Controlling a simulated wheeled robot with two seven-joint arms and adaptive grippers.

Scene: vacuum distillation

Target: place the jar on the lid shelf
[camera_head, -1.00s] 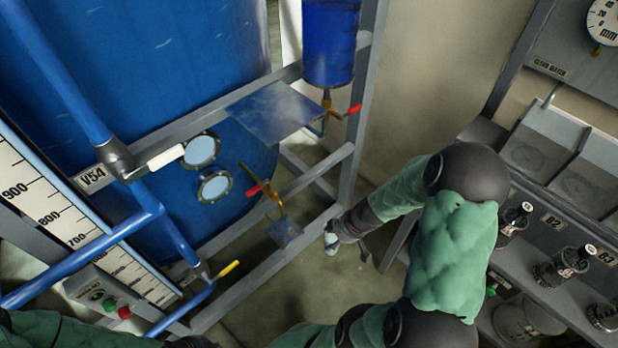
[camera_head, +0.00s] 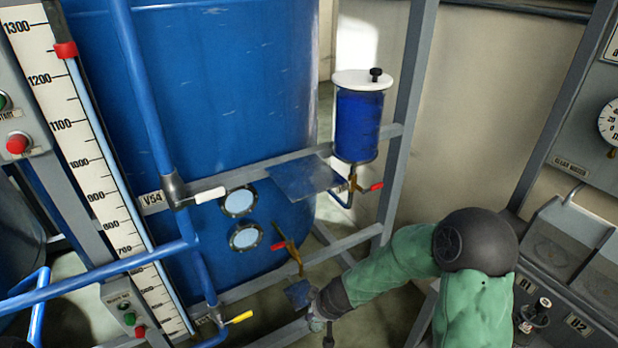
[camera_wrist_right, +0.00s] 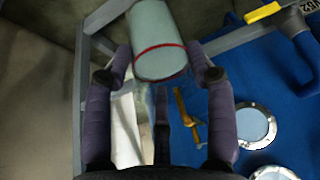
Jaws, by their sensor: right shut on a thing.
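A pale jar (camera_wrist_right: 157,38) with a red line around it is between the fingers of my right gripper (camera_wrist_right: 158,72) in the right wrist view. The gripper is shut on it. In the head view my right gripper (camera_head: 319,306) is low, close to a small grey plate (camera_head: 297,292) under the lower valve; the jar is hard to make out there. A larger flat grey plate (camera_head: 303,180) sits higher on the frame, beside the blue vessel (camera_head: 359,125); I cannot tell which plate is the lid shelf. A white lid (camera_head: 360,80) with a black knob tops the vessel. My left gripper is out of view.
A brass valve with a red handle (camera_head: 376,186) is right of the larger plate. Another brass valve (camera_head: 291,251) is above the small plate. Grey frame bars (camera_head: 405,120), blue pipes (camera_head: 140,95) and a big blue tank (camera_head: 215,90) surround them. A control panel (camera_head: 575,320) stands right.

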